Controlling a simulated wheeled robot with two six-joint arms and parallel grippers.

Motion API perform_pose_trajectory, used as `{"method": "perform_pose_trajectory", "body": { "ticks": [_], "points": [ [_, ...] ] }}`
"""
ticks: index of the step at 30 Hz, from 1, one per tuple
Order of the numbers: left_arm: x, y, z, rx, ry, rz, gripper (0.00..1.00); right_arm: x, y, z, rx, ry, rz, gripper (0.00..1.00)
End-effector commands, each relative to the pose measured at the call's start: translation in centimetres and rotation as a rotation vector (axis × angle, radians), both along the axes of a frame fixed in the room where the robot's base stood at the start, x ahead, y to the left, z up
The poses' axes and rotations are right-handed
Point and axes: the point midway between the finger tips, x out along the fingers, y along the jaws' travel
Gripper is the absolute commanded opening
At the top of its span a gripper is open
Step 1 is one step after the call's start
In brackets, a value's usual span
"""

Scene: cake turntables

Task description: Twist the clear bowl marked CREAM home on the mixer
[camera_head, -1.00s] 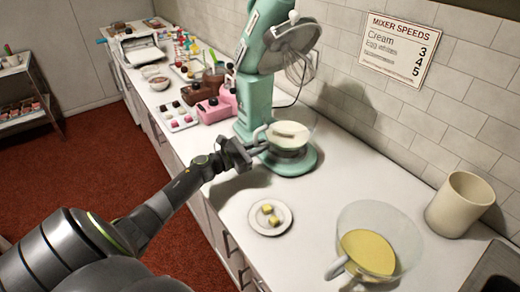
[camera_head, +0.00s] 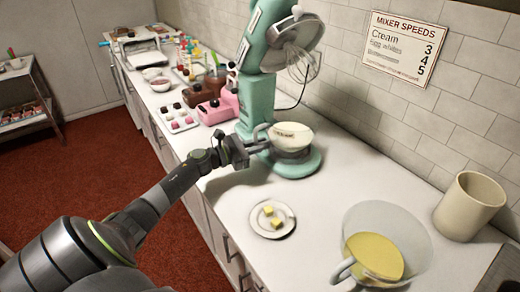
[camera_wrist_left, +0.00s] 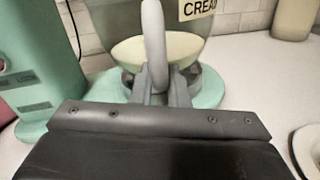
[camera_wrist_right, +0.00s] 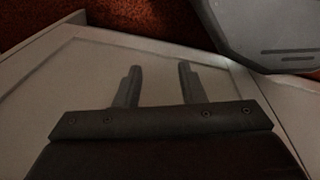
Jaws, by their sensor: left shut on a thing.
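The clear bowl marked CREAM (camera_head: 298,147) sits upright on the round base of the teal mixer (camera_head: 258,100), with pale cream inside. Its label also shows at the top of the left wrist view, on the bowl (camera_wrist_left: 112,22). My left gripper (camera_head: 258,146) is shut on the bowl's grey upright handle (camera_wrist_left: 153,45), on the bowl's left side in the head view. The handle hides part of the bowl in the wrist view. The mixer head is tilted up, its whisk (camera_head: 303,62) above the bowl. My right gripper (camera_wrist_right: 158,88) is open and empty in its wrist view.
A second clear bowl (camera_head: 415,225) with yellow contents stands at the front right, a small plate (camera_head: 285,230) left of it. A beige canister (camera_head: 468,205) stands by the wall. A pink box (camera_head: 217,108) and other goods crowd the counter beyond the mixer.

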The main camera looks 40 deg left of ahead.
Motion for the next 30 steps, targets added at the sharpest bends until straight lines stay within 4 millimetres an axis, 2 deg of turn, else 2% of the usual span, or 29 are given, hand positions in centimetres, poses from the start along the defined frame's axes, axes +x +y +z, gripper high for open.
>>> {"method": "perform_pose_trajectory", "body": {
  "ticks": [5, 14, 15, 21, 30],
  "points": [
    [0.21, 0.36, 0.03, 0.005, -0.004, -0.015, 0.00, 0.00, 0.01, -0.95, 0.000, 0.000, 0.000, 0.36],
    [0.23, 0.38, 0.26, 0.003, -0.003, -0.022, 0.00, 0.00, 0.01, -0.96, 0.000, 0.000, 0.000, 0.36],
    [0.23, 0.38, 0.26, 0.003, -0.004, -0.021, 0.16, 0.00, 0.01, -0.96, 0.000, 0.000, 0.000, 0.36],
    [0.19, 0.34, 0.17, 0.002, -0.002, -0.023, 0.40, 0.01, 0.01, -0.96, 0.000, 0.000, 0.000, 0.36],
    [-0.05, 0.42, -0.02, 0.002, 0.000, -0.023, 0.40, 0.02, 0.01, -1.09, 0.000, 0.000, 0.000, 0.36]
  ]
}}
